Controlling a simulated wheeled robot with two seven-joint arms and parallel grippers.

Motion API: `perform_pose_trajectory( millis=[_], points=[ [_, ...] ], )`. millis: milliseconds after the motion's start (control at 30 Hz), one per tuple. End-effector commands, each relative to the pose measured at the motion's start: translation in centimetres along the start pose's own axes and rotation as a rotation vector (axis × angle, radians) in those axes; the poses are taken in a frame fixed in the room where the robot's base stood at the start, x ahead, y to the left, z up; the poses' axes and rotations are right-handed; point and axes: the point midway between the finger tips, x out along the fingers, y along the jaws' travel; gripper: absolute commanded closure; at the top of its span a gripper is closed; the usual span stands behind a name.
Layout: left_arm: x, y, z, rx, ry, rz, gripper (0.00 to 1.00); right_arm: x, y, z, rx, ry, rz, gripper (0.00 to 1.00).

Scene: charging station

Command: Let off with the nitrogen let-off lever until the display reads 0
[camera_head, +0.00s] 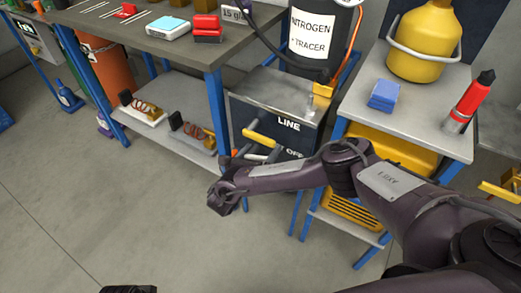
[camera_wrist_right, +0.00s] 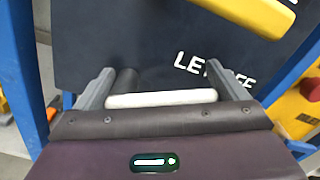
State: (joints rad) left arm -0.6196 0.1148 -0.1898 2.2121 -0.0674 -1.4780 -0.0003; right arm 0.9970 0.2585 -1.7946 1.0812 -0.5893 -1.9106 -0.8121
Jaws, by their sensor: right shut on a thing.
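The nitrogen unit has a dark front panel (camera_head: 268,122) marked LINE and, lower down, LET OFF. The let-off lever (camera_wrist_right: 162,98) is a pale bar lying across between my fingers in the wrist view, in front of the panel. My right gripper (camera_wrist_right: 165,86) is shut on this lever. In the head view, my right arm reaches in from the right and the gripper is low in front of the panel, its fingertips partly hidden. A yellow lever (camera_head: 261,139) by the LINE label also shows above in the wrist view (camera_wrist_right: 255,14). I cannot make out a display reading.
A dark cylinder labelled NITROGEN + TRACER (camera_head: 320,35) stands on the unit. A side table (camera_head: 425,105) at right bears a yellow bottle (camera_head: 430,40), a blue block (camera_head: 384,95) and a red cylinder (camera_head: 468,103). A workbench (camera_head: 150,45) stands left. The floor in front is clear.

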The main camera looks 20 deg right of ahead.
Motion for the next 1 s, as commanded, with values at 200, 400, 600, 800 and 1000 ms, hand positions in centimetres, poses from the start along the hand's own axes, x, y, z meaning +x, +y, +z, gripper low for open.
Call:
perform_pose_trajectory(
  millis=[200, 400, 600, 800, 1000],
  points=[
    [1.6, -0.3, 0.0, -0.010, -0.008, -0.002, 0.64, 0.1, 0.0, 0.4, -0.114, 0.000, -0.003, 0.48],
    [2.7, -0.4, -0.1, -0.014, -0.002, -0.002, 0.64, 0.2, 0.1, 0.6, -0.167, 0.000, -0.004, 0.48],
    [3.0, -0.4, -0.1, -0.015, -0.002, -0.002, 0.64, 0.2, 0.1, 0.6, -0.181, -0.001, -0.005, 0.48],
    [3.0, -0.4, -0.1, -0.015, -0.002, -0.002, 0.64, 0.3, 0.1, 0.6, -0.180, -0.001, -0.005, 0.48],
    [3.0, -0.4, -0.1, -0.015, -0.002, -0.002, 0.64, 0.2, 0.1, 0.6, -0.179, -0.001, -0.005, 0.00]
  ],
)
